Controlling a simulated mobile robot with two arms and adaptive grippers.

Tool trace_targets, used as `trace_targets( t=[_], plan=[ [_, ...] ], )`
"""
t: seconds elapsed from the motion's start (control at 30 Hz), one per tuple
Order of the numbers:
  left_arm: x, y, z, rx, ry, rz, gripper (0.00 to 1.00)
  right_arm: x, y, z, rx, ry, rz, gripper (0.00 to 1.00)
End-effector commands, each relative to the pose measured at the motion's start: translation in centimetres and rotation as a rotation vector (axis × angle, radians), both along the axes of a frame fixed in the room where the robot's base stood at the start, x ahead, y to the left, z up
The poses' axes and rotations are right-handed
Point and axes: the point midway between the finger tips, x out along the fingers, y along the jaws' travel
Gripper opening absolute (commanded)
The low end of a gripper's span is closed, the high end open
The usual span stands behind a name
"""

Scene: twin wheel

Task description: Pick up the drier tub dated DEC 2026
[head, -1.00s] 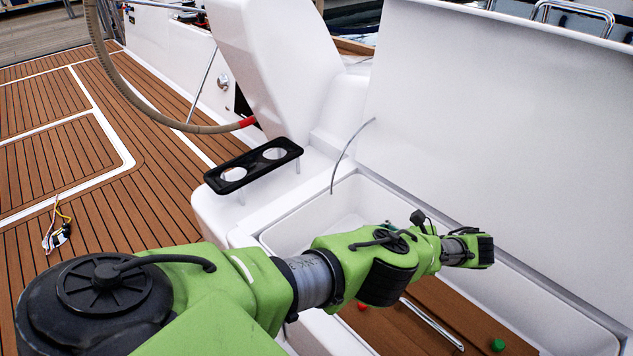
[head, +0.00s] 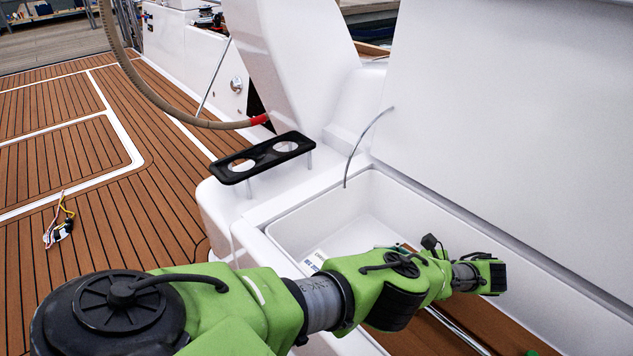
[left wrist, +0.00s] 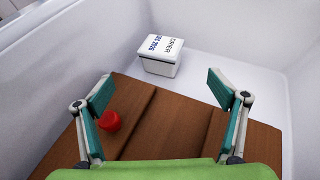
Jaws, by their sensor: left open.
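A white box-shaped tub (left wrist: 158,62) stands in the white locker bin in the left wrist view. Its lid carries printed lettering that reads DRIER and DEC 2026. In the head view a lettered edge of the tub (head: 314,260) shows just behind my left arm, which hides the rest. My left gripper (left wrist: 160,91) is open and empty, its two teal-padded fingers spread wide. The tub lies ahead of the fingertips, between their lines and apart from them. My right gripper is not in view.
A brown wooden board (left wrist: 165,115) covers the near part of the bin floor, with a red object (left wrist: 110,121) on it by the left finger. White bin walls (head: 345,200) surround the tub.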

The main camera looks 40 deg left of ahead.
Motion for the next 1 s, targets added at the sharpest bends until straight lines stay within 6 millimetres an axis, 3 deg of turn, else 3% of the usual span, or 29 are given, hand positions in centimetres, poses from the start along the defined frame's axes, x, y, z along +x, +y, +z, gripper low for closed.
trace_targets(
  t=[0.4, 0.77, 1.0],
  plan=[
    [-2.2, 5.6, -2.4, 0.001, 0.003, 0.000, 0.88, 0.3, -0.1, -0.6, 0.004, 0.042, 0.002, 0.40],
    [-3.0, 7.8, -3.2, 0.000, 0.002, 0.001, 0.88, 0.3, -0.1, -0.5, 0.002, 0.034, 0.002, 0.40],
    [-4.0, 10.6, -3.9, 0.002, 0.001, 0.000, 0.88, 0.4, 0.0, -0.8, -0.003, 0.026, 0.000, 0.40]
  ],
)
